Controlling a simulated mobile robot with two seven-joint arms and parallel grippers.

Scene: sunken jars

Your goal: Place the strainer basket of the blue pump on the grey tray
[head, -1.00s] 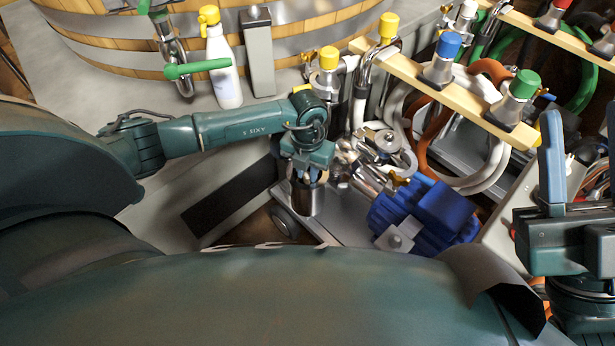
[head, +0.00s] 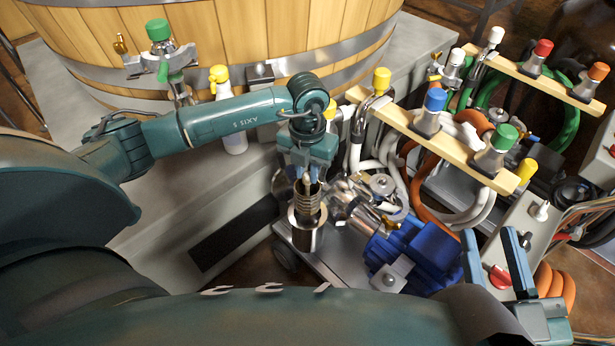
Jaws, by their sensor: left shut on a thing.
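My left gripper (head: 308,178) is shut on the strainer basket (head: 308,200), a ribbed metal cylinder. The basket is upright, with its upper part showing above the open steel strainer housing (head: 305,240); its lower end is hidden at or inside the housing mouth. The blue pump (head: 415,255) is right of the housing, joined by shiny metal fittings. My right gripper (head: 494,260) is open and empty at the lower right, its two blue fingers apart. I cannot make out a grey tray in this view.
A wooden rack (head: 440,140) with colour-capped valves stands right of the arm, with white and orange hoses (head: 425,190) below it. A spray bottle (head: 233,138) and a wooden vat (head: 200,45) are behind the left arm. A grey box with a red knob (head: 497,279) is near the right gripper.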

